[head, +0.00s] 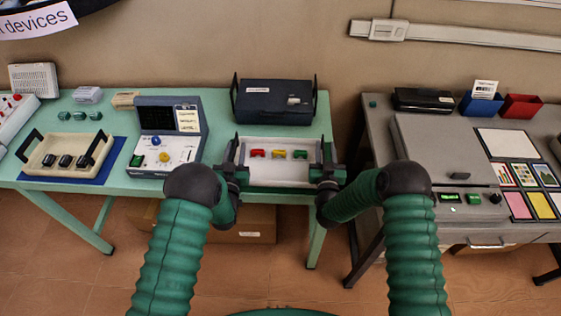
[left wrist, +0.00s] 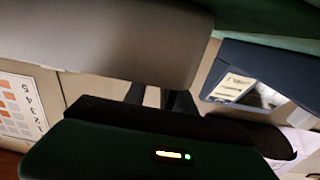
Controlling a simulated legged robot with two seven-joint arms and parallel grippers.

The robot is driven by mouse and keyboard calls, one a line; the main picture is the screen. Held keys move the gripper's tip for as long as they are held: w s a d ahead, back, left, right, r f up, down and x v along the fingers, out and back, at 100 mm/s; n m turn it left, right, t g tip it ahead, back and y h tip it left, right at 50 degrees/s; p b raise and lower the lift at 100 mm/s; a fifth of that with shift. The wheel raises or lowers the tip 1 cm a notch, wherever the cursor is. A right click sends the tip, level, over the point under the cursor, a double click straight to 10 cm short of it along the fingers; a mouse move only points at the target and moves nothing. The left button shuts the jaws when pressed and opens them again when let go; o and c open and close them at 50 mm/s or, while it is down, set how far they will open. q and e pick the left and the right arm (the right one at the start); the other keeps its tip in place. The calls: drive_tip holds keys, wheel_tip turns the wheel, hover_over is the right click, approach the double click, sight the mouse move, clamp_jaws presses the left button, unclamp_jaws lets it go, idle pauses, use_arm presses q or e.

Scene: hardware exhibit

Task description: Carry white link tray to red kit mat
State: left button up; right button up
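The white link tray (head: 290,174) is at the front edge of the green table, with red, yellow and green links in it and a dark handle at each end. My left gripper (head: 238,172) is at its left handle and my right gripper (head: 325,172) is at its right handle. The fingertips are too small and dark to tell if they are closed. In the left wrist view, two dark fingers (left wrist: 160,98) show a narrow gap and pass behind a grey surface. I cannot tell whether the tray is lifted. I see no red kit mat.
A beige tray (head: 47,165) with dark parts lies on a blue mat (head: 108,163) at the left. A meter device (head: 155,150) stands left of the white tray, and a dark blue case (head: 262,115) behind it. A grey bench (head: 425,140) is at right, with a gap between tables.

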use_arm(q)
drive_tip(key=shift+a, duration=0.4)
drive_tip(key=shift+c, duration=0.3)
use_arm(e)
drive_tip(key=shift+a, duration=0.4)
drive_tip(key=shift+c, duration=0.3)
use_arm(q)
drive_tip(key=shift+a, duration=0.1)
drive_tip(key=shift+c, duration=1.1)
use_arm(e)
drive_tip(key=shift+c, duration=1.1)
use_arm(q)
clamp_jaws()
use_arm(e)
clamp_jaws()
use_arm(q)
drive_tip(key=shift+d, duration=0.2)
use_arm(e)
drive_tip(key=shift+d, duration=0.15)
